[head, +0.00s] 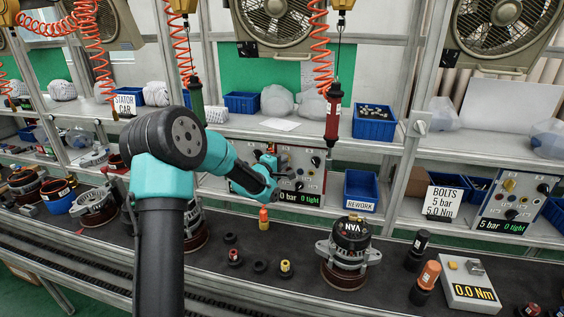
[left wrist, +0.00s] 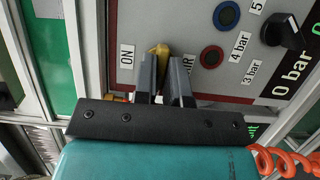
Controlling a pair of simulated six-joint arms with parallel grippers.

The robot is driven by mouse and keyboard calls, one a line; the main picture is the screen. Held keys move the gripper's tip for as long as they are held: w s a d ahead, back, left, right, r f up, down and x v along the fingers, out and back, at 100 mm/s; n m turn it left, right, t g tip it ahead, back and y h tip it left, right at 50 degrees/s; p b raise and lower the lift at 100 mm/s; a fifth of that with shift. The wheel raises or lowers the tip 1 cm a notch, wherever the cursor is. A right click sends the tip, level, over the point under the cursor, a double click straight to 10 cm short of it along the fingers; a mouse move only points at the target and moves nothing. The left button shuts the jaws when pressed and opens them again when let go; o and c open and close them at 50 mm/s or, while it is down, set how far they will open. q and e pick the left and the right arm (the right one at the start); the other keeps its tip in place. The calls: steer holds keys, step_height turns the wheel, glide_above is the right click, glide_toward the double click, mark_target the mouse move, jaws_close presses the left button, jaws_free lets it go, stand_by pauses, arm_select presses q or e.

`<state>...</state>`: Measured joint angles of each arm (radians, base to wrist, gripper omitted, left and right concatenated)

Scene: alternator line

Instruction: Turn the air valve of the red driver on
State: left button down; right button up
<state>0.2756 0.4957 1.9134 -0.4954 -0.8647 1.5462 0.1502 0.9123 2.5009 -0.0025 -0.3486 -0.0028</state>
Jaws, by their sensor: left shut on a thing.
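The red driver (head: 333,115) hangs from its orange coiled hose in the head view, above the control panel (head: 312,170). In the left wrist view the air valve's yellow lever (left wrist: 160,50) shows at the fingertips of my left gripper (left wrist: 168,66), beside the "ON" label (left wrist: 126,57). The fingers are shut on the lever and hide most of it. In the head view my left gripper (head: 270,160) is at the panel's left half. The panel's display (head: 300,198) reads 0 bar and 0 tight. My right gripper is not in view.
A dark knob (left wrist: 283,32) and round blue (left wrist: 227,15) and red (left wrist: 211,56) buttons are on the panel right of the lever. A green driver (head: 196,103) hangs left of it. An alternator (head: 348,250) and several small parts stand on the belt below.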

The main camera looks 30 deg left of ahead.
arm_select(q)
steer(key=shift+m, duration=0.4)
steer(key=shift+w+d+r+m+g+y, duration=0.1)
steer(key=shift+m+g+y, duration=0.75)
steer(key=shift+m, duration=1.2)
steer(key=shift+s+d+r+m+g+y, duration=0.15)
steer(key=shift+m+g+y, duration=0.7)
steer(key=shift+m, duration=1.15)
steer(key=shift+w+d+r+m+g+y, duration=0.15)
steer(key=shift+m+g+y, duration=0.7)
steer(key=shift+m, duration=1.2)
steer(key=shift+a+m+y, duration=0.1)
steer(key=shift+m+y, duration=0.2)
steer(key=shift+y, duration=0.05)
steer(key=c, duration=1.2)
jaws_free()
steer(key=v, duration=1.7)
steer(key=shift+s, duration=0.25)
